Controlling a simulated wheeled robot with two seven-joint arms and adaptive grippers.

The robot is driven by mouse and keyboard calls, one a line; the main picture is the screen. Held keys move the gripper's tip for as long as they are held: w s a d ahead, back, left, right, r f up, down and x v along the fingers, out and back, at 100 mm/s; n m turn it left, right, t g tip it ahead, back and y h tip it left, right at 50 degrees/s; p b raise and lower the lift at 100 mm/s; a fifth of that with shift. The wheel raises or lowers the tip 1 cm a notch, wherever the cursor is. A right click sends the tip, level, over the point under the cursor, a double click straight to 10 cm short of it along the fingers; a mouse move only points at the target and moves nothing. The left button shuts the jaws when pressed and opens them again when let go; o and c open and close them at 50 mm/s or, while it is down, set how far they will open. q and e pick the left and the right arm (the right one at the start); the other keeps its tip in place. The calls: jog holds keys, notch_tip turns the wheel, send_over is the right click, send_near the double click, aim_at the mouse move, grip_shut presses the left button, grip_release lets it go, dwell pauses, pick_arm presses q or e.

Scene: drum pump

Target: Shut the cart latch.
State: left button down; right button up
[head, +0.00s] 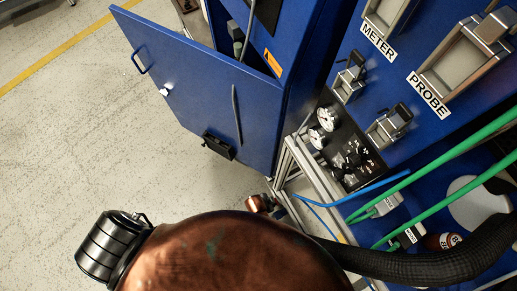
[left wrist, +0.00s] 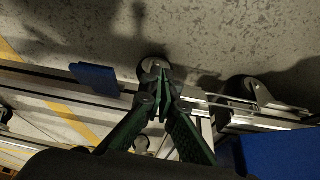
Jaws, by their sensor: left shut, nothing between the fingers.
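In the left wrist view my left gripper (left wrist: 157,76) is shut and empty, with its green fingers meeting in front of a metal cart rail (left wrist: 110,96). A caster wheel (left wrist: 153,63) shows just beyond the fingertips; I cannot tell whether they touch anything. In the head view a cart frame (head: 291,172) stands beside the blue cabinet. I cannot make out the cart latch with certainty in either view. Neither gripper shows in the head view.
The blue cabinet door (head: 205,85) stands open. A copper drum-like body (head: 230,255) fills the near foreground, with a black corrugated hose (head: 430,262) at right. Green hoses (head: 450,155) cross the right side. The floor (head: 70,150) at left is clear.

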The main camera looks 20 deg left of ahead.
pick_arm(q)
jog(key=shift+r, duration=0.1)
jog(key=v, duration=1.1)
jog(key=shift+s+r, duration=0.15)
jog(key=shift+r, duration=0.2)
jog(key=shift+a, duration=0.1)
